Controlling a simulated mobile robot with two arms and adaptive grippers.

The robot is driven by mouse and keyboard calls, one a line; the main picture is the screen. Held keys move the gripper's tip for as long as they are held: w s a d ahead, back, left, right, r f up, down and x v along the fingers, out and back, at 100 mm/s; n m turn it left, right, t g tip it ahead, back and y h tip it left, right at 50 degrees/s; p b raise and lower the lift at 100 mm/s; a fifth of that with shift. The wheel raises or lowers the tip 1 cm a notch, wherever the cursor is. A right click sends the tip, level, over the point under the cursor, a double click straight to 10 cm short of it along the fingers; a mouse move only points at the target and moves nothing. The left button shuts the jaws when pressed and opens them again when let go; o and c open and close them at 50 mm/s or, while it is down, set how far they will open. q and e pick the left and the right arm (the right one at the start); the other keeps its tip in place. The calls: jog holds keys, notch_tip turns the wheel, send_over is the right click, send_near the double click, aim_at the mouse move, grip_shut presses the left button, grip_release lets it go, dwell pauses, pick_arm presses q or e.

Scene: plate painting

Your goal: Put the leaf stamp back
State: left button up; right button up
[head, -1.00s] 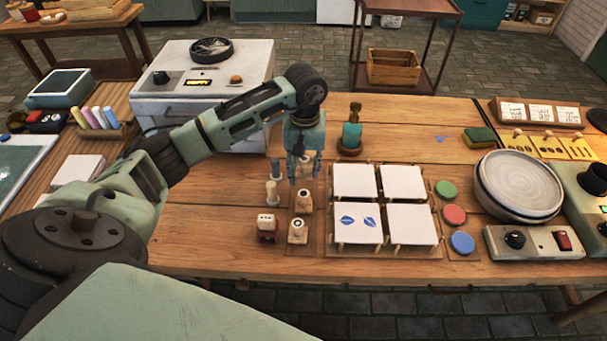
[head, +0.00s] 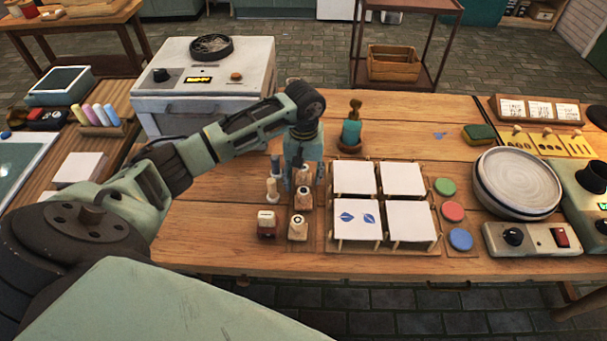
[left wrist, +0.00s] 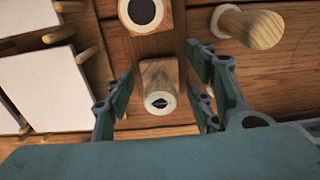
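The leaf stamp (left wrist: 160,88) is a wooden block with a black leaf mark on its pale round end. It stands at the far end of the narrow wooden stamp rack (left wrist: 160,45), in line with other stamps. My left gripper (left wrist: 160,98) is open, with one finger on each side of the leaf stamp and visible gaps between. In the head view my left gripper (head: 304,180) is low over the rack's far end and partly hides the stamp. Two other stamps (head: 304,199) (head: 297,229) stand nearer in the rack. My right gripper is not in view.
White tiles (head: 354,178) rest on pegs right of the rack; the near left one carries two blue leaf prints (head: 358,218).

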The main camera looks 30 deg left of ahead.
aim_at(304, 169)
pick_arm(q)
jog(key=shift+r, duration=0.4)
notch_tip(304, 169, up, 12)
jog(key=shift+f+b, duration=0.25)
jog(key=shift+b, duration=0.65)
